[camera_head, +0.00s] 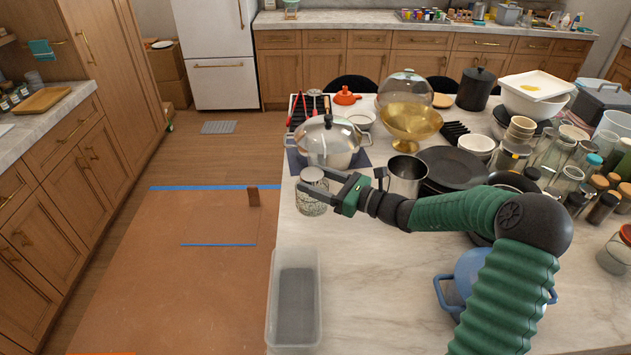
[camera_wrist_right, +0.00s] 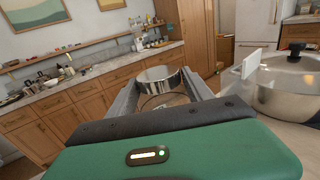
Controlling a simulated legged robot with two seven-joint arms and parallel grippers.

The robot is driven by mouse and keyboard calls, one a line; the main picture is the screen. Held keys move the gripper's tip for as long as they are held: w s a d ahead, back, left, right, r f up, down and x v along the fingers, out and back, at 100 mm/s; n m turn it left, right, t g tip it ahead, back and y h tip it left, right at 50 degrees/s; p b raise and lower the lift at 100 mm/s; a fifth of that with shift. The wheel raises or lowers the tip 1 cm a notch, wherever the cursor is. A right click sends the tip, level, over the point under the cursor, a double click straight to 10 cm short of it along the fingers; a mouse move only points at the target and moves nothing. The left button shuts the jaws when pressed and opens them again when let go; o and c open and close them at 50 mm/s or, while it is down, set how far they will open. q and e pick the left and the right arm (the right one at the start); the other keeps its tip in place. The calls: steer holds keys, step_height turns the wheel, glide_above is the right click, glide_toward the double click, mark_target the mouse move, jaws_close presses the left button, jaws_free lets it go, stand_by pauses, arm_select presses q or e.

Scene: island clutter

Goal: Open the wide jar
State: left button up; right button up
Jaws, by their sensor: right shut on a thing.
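The wide jar (camera_head: 311,204) is a clear glass jar with a silver lid (camera_head: 312,174), near the left edge of the island and in front of the steel pot. My right gripper (camera_head: 322,184) reaches it from the right, with its fingers around the upper part. In the right wrist view the shiny lid (camera_wrist_right: 158,77) sits between the two fingers, with a clear glass rim (camera_wrist_right: 164,101) below it. The gripper is shut on the lid. The fingers partly hide the jar, and I cannot tell whether lid and glass are apart. My left gripper is not in view.
A steel pot with a glass lid (camera_head: 328,148) stands close behind the jar. A metal mug (camera_head: 406,177) and dark plates (camera_head: 452,167) lie right of it. A clear plastic bin (camera_head: 294,325) is at the front left. Marble between bin and blue pot (camera_head: 468,272) is clear.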

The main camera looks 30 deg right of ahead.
steer(key=shift+a+r, duration=0.1)
steer(key=shift+a, duration=0.05)
jaws_close()
